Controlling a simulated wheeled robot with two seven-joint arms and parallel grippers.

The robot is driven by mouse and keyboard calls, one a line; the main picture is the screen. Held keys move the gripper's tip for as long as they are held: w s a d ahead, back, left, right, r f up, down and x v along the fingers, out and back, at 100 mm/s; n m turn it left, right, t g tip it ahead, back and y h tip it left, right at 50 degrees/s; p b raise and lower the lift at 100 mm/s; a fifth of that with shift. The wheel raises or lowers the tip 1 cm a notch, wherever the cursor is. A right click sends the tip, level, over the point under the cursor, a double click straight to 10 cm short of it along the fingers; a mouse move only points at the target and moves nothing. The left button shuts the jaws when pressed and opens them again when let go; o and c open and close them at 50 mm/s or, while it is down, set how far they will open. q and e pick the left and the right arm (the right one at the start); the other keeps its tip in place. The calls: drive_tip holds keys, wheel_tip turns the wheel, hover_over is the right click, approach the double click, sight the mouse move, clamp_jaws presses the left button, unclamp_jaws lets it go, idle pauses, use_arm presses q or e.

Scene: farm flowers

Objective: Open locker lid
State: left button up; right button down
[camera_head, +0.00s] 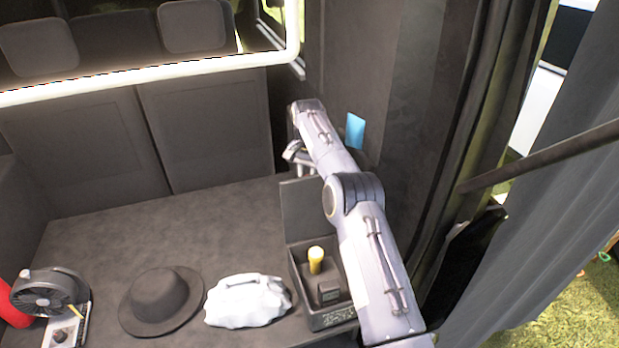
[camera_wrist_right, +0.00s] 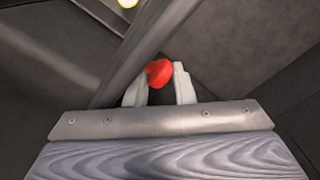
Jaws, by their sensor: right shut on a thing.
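The dark locker (camera_head: 332,318) stands on the dark surface, right of the white bundle. Its lid (camera_head: 305,208) stands raised, about upright, at the back edge, so the inside shows. A yellow-topped item (camera_head: 316,258) and a dark item (camera_head: 328,290) are inside. My right gripper (camera_head: 297,158) is at the top of the raised lid, partly hidden by my arm. In the right wrist view my right gripper (camera_wrist_right: 160,85) is shut on a red knob (camera_wrist_right: 158,72) beside the lid's dark edge (camera_wrist_right: 135,58). My left gripper is not in view.
A white bundle (camera_head: 248,302), a black hat (camera_head: 160,300) and a small fan (camera_head: 50,292) stand along the front left. The surface behind them is clear. A dark wall and a light blue card (camera_head: 354,130) are close to my right arm.

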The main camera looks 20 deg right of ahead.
drive_tip(key=shift+w+a+f, duration=0.1)
drive_tip(key=shift+a+f, duration=0.35)
drive_tip(key=shift+a, duration=0.05)
drive_tip(key=c, duration=1.6)
unclamp_jaws()
drive_tip(key=o, duration=0.5)
drive_tip(key=shift+w+a, duration=0.1)
drive_tip(key=shift+a, duration=0.05)
drive_tip(key=shift+d+r, duration=0.15)
drive_tip(key=shift+d, duration=0.1)
